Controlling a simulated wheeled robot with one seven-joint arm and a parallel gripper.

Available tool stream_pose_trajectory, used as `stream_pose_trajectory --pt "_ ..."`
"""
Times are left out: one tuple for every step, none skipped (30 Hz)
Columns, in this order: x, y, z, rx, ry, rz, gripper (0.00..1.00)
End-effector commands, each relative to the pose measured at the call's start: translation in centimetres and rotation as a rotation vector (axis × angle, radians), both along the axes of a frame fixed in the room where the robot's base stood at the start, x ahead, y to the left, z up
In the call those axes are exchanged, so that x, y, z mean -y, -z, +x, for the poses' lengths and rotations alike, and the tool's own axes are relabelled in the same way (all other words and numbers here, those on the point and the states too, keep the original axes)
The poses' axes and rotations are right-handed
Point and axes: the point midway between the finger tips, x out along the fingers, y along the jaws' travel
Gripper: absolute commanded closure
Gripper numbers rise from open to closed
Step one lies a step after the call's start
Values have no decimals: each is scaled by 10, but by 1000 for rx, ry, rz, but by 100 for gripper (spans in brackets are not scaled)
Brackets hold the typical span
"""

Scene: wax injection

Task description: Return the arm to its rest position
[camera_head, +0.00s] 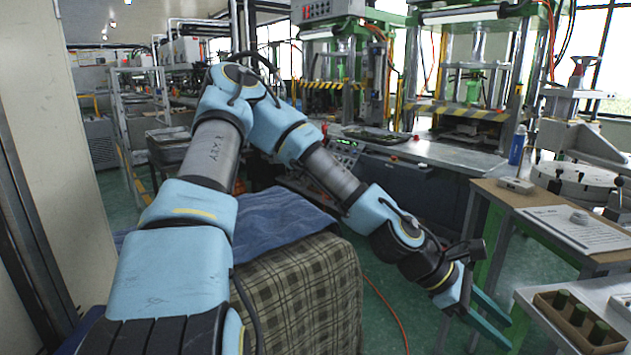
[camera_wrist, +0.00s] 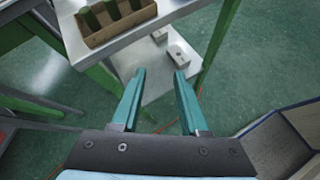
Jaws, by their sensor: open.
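My arm reaches from the lower left of the head view, bends at a high elbow and slopes down to the right. My gripper (camera_head: 492,322) is at the lower right of that view, beside the bench with the box. In the wrist view my gripper (camera_wrist: 160,78) has its two teal fingers apart with nothing between them. Beyond the fingertips are the edge of a grey table and a lower shelf (camera_wrist: 155,88). My gripper appears to touch nothing.
A cardboard box (camera_head: 575,322) with several green cylinders stands on the grey table (camera_head: 612,288); the box also shows in the wrist view (camera_wrist: 120,29). Pale blocks (camera_wrist: 178,56) lie on the lower shelf. A checked cloth-covered stand (camera_head: 300,290) is left of my forearm. Green floor (camera_head: 385,290) lies between.

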Motion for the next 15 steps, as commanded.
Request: stream_pose_trajectory --pt "-9 8 3 44 25 25 56" --pt "-15 14 5 70 43 40 56" --pt "-24 20 8 107 67 60 56" --pt "-31 26 11 138 87 77 56" --pt "-38 31 15 169 108 94 56" --pt "-50 38 19 211 139 119 56" --pt "-59 43 24 247 164 139 56" --pt "-70 47 29 282 192 163 56" --pt "-86 53 37 334 231 197 56" --pt "-100 57 44 375 264 224 56" --pt "-115 60 52 418 298 253 56" --pt "-135 62 62 473 347 293 56" --pt "-151 62 70 513 384 323 56" --pt "-167 61 78 549 420 351 56" --pt "-188 59 88 594 467 387 56"
